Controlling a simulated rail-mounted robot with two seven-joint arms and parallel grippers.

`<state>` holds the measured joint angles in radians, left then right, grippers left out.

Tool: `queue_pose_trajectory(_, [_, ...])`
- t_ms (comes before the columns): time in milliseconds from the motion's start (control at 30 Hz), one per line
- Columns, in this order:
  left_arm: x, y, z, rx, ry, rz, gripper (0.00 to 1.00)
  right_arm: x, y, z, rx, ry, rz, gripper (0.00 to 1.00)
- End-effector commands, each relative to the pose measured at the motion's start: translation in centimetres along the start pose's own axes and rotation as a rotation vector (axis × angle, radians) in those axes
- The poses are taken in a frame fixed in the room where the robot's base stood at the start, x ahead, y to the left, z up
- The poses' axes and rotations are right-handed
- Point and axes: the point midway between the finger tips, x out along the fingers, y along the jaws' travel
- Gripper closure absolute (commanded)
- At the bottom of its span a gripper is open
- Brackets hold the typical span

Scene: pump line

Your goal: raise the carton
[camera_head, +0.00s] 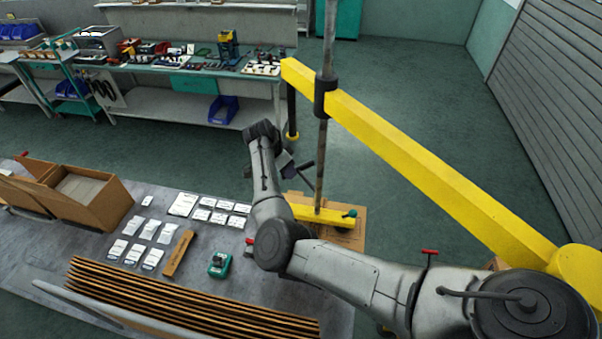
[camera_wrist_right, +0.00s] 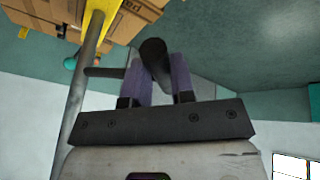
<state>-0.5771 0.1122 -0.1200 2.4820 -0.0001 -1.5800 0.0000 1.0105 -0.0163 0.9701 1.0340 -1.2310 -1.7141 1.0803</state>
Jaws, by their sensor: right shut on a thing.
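A brown carton (camera_head: 350,240) is at the table's right end, under a yellow foot bar with a green knob (camera_head: 322,214) at the bottom of an upright steel pole (camera_head: 323,150). The carton also shows at the top left of the wrist view (camera_wrist_right: 40,22). Whether it rests on the table is hidden. My right gripper (camera_head: 292,168) is beside the pole, above the carton. In the right wrist view its purple fingers (camera_wrist_right: 156,85) are shut on a black handle (camera_wrist_right: 154,55), joined to the pole by a thin side rod. My left gripper is not in view.
A yellow boom (camera_head: 420,165) crosses at the right and carries the pole through a black collar. The grey table (camera_head: 150,205) holds an open box (camera_head: 105,205), white packets, a green device (camera_head: 219,265) and stacked cardboard (camera_head: 180,305). A workbench (camera_head: 190,68) stands behind.

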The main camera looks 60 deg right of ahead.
Motion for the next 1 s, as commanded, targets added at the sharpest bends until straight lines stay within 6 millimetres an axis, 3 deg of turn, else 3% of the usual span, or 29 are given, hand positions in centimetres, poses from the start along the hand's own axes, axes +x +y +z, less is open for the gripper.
queue_pose_trajectory(300, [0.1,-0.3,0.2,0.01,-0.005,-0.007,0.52,-0.3,-0.1,0.2,-0.003,0.0,-0.002,1.0])
queue_pose_trajectory(333, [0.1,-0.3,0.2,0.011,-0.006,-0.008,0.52,-0.3,-0.1,0.2,-0.003,0.0,-0.002,0.75])
queue_pose_trajectory(567, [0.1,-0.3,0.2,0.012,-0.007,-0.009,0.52,-0.2,-0.1,0.2,-0.003,0.0,-0.001,0.53])
queue_pose_trajectory(867, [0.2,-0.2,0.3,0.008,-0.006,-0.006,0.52,-0.4,-0.1,0.2,-0.003,0.001,-0.002,0.52])
queue_pose_trajectory(1000, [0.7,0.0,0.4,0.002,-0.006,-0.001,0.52,-1.6,-0.2,0.3,-0.003,0.001,-0.004,0.52])
